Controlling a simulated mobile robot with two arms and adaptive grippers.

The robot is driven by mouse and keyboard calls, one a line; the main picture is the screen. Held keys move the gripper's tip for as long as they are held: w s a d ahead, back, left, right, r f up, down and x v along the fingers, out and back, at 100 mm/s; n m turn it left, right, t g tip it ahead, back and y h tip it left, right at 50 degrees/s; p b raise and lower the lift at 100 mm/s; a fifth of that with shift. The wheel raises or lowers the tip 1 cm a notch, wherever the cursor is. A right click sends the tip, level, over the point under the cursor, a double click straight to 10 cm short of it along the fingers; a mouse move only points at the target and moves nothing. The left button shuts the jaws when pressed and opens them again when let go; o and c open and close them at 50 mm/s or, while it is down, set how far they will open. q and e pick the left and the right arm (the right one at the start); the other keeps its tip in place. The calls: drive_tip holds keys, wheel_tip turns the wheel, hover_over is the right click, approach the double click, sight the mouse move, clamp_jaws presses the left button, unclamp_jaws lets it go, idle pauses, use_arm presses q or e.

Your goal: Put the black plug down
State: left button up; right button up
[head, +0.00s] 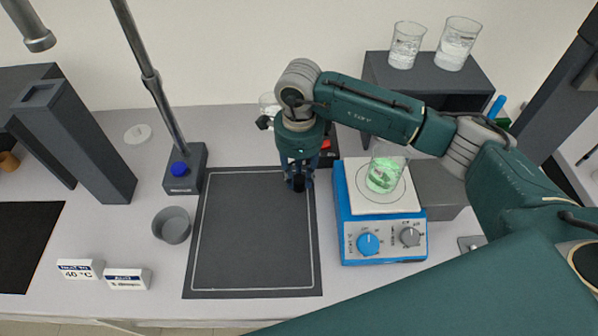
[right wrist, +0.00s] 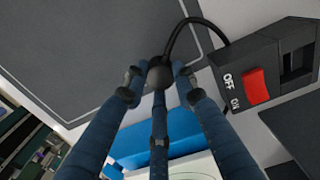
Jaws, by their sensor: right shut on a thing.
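My right gripper (head: 298,180) points down over the back right part of the dark mat (head: 255,245). Its fingers are closed around the black plug (right wrist: 159,73), which shows between the fingertips in the right wrist view. A black cable runs from the plug to a black switch box (right wrist: 265,80) with a red rocker marked OFF and ON. In the head view the plug (head: 299,184) is a small dark shape under the fingers. I cannot tell whether it touches the mat. My left gripper is not in view.
A blue hotplate (head: 384,248) with a beaker of green liquid (head: 383,175) stands just right of the mat. A grey bowl (head: 172,225) and a stand base (head: 185,170) are on its left. Two label blocks (head: 103,274) lie at the front left. Most of the mat is clear.

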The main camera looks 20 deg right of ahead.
sight(299, 179)
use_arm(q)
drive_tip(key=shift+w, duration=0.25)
use_arm(e)
drive_tip(key=shift+f, duration=0.2)
drive_tip(key=o, duration=1.1)
drive_tip(key=shift+r, duration=0.1)
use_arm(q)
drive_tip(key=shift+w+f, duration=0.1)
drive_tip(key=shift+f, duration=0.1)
use_arm(e)
drive_tip(key=shift+r, duration=0.25)
use_arm(q)
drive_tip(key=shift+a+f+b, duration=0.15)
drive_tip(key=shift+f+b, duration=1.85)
drive_tip(key=shift+b, duration=0.25)
use_arm(e)
wheel_tip(299, 179, up, 12)
drive_tip(key=shift+f, duration=0.15)
